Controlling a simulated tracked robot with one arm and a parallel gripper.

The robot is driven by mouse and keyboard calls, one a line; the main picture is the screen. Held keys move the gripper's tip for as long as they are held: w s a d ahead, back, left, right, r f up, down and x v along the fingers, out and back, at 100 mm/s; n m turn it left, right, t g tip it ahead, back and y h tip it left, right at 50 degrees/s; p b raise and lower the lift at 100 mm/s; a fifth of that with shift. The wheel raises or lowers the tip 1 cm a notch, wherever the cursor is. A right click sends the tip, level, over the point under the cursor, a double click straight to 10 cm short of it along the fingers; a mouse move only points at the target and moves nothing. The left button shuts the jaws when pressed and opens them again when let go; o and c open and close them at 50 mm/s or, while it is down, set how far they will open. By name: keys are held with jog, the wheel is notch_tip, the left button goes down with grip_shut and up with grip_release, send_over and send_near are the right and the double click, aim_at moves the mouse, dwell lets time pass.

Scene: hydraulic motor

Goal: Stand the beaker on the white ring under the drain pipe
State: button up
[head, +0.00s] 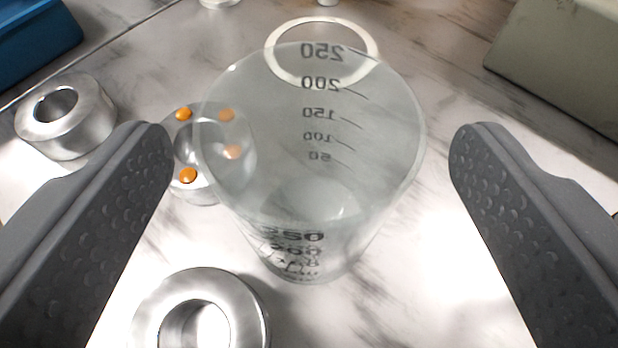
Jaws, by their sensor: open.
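A clear glass beaker (310,200) with black volume marks stands upright on the marble surface, in the middle of the head view. My gripper (312,150) is open, with one dark grey textured finger on each side of the beaker and visible gaps between them. The white ring (366,36) lies flat on the surface behind the beaker; its near part shows through the glass. A small whitish piece at the top edge above the ring is cut off, and I cannot tell whether it is the drain pipe.
A metal ring part (240,300) lies in front left of the beaker. A metal cylinder (70,125) stands at left. A round part with orange dots (185,150) sits partly behind the beaker. A blue bin (35,40) is back left, a grey-green block (570,60) back right.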

jog(key=p+v, duration=0.1)
jog(key=v, duration=0.6)
